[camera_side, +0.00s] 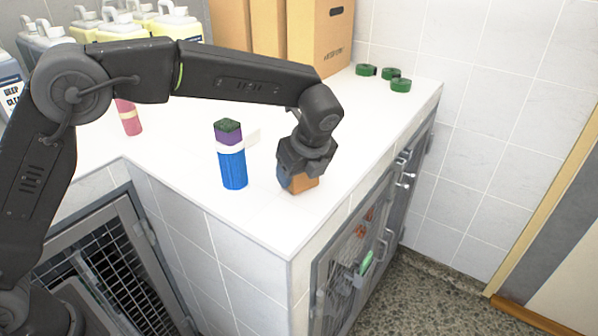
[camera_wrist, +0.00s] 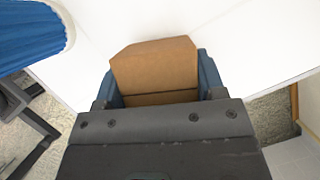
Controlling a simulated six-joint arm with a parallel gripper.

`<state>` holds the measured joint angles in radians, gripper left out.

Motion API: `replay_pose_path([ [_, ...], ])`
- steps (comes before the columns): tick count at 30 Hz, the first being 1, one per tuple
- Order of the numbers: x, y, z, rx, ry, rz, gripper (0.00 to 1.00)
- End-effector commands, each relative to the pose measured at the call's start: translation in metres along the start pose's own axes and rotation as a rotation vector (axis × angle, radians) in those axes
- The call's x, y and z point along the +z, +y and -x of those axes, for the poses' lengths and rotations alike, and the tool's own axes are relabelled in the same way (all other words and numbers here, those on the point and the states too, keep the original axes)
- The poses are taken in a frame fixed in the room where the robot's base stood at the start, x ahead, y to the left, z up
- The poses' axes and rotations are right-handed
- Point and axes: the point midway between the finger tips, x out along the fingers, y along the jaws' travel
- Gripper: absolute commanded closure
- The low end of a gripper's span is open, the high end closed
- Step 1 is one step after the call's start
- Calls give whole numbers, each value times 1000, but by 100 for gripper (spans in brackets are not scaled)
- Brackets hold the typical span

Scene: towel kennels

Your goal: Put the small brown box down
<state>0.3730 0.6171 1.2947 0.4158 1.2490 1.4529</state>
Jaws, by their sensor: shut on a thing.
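The small brown box (camera_side: 304,184) is between the fingers of my gripper (camera_side: 297,182), low over the white counter near its front corner. In the wrist view the box (camera_wrist: 155,68) fills the space between the two blue fingers of my gripper (camera_wrist: 155,85), which are shut on it. The box looks at or very near the counter top; I cannot tell whether it touches. Most of its far side is hidden by the gripper in the side view.
A blue rolled towel (camera_side: 232,166) with a purple and green top stands just left of my gripper. A pink roll (camera_side: 128,117) stands farther left. Green rolls (camera_side: 400,85), cardboard boxes (camera_side: 318,40) and jugs (camera_side: 178,24) are at the back. The counter's front edge (camera_side: 330,220) is close.

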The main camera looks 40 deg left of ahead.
Motion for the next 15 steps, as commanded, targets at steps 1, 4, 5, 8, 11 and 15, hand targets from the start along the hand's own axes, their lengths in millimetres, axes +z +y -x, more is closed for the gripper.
replay_pose_path([
  [1,-2,0,-4,1,0,0,60],
  [4,-2,0,-4,-1,0,1,60],
  [5,-2,0,-4,-1,0,1,60],
  [8,-2,0,-4,-1,0,1,60],
  [11,-2,0,-6,0,0,0,60],
  [15,-3,0,-7,0,0,1,27],
])
